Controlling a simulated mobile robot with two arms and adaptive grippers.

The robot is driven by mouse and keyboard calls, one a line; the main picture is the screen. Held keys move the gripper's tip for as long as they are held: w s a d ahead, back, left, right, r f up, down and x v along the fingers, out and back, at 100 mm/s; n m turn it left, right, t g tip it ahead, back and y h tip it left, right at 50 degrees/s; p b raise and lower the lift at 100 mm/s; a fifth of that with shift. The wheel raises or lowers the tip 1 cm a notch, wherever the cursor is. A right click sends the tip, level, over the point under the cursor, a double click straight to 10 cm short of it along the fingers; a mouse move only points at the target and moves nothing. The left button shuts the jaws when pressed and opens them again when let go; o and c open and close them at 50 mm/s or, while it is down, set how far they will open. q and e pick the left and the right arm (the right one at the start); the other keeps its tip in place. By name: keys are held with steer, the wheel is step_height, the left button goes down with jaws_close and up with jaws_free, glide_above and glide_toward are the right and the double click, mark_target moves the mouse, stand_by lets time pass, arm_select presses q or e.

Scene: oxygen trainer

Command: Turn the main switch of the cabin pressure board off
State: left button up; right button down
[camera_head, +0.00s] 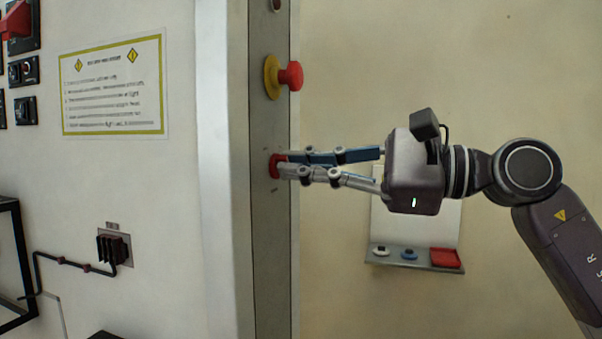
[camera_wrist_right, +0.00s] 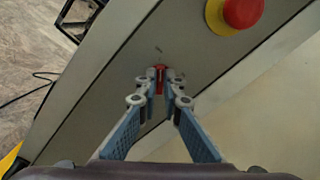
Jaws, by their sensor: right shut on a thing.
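A small red switch (camera_head: 273,166) sits on the narrow grey side panel (camera_head: 269,225), below a red mushroom button on a yellow base. My right gripper (camera_head: 284,166) reaches in from the right and is shut on this switch. The right wrist view shows the red switch (camera_wrist_right: 160,73) between the fingertips (camera_wrist_right: 160,80). The fingers hide part of the switch, so its exact setting cannot be read. The small marks around it are too small to read. My left gripper is in neither view.
The red mushroom button (camera_head: 290,76) sticks out just above my right gripper. A white board with a shelf (camera_head: 415,262) holding small parts hangs on the wall behind. A notice (camera_head: 113,86) and a dark connector with a cable (camera_head: 114,249) are on the left panel.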

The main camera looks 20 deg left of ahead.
steer(key=shift+n, duration=0.4)
steer(key=c, duration=2.1)
jaws_free()
steer(key=d, duration=1.2)
steer(key=shift+s, duration=0.2)
steer(key=shift+w+f, duration=0.1)
